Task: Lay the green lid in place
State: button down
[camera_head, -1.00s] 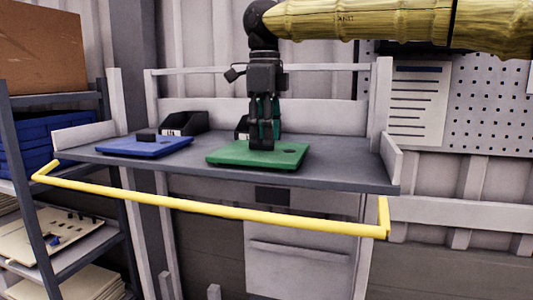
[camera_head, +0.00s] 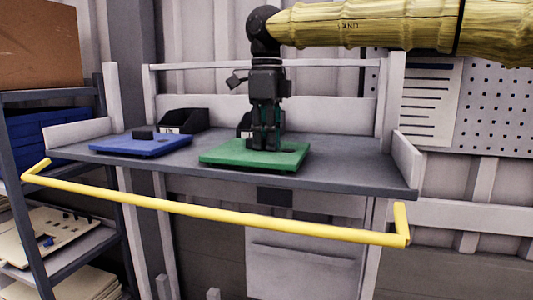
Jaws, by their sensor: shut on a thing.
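The green lid (camera_head: 235,153) is a flat square plate with a dark round spot near its right side. It lies level at the grey shelf top (camera_head: 350,170); I cannot tell whether it touches the surface. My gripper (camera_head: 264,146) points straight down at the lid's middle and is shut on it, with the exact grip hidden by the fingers. A blue plate (camera_head: 160,146) with a small dark block (camera_head: 143,134) on it lies to the left, apart from the green lid.
Black bins (camera_head: 183,119) stand at the back, one partly behind my gripper. A yellow rail (camera_head: 220,210) runs along the shelf's front. White side panels (camera_head: 407,158) bound the shelf. Bare shelf lies right of the lid. A rack (camera_head: 45,240) stands at the left.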

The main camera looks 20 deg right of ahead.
jog(key=shift+f, duration=0.7)
jog(key=shift+r+p, duration=0.45)
jog(key=shift+r, duration=0.2)
jog(key=shift+w+d+r+p, duration=0.1)
jog(key=shift+w+r+p, duration=0.3)
jog(key=shift+r, duration=0.35)
jog(key=shift+s+r, duration=0.25)
jog(key=shift+r, duration=2.2)
jog(key=shift+w, duration=0.1)
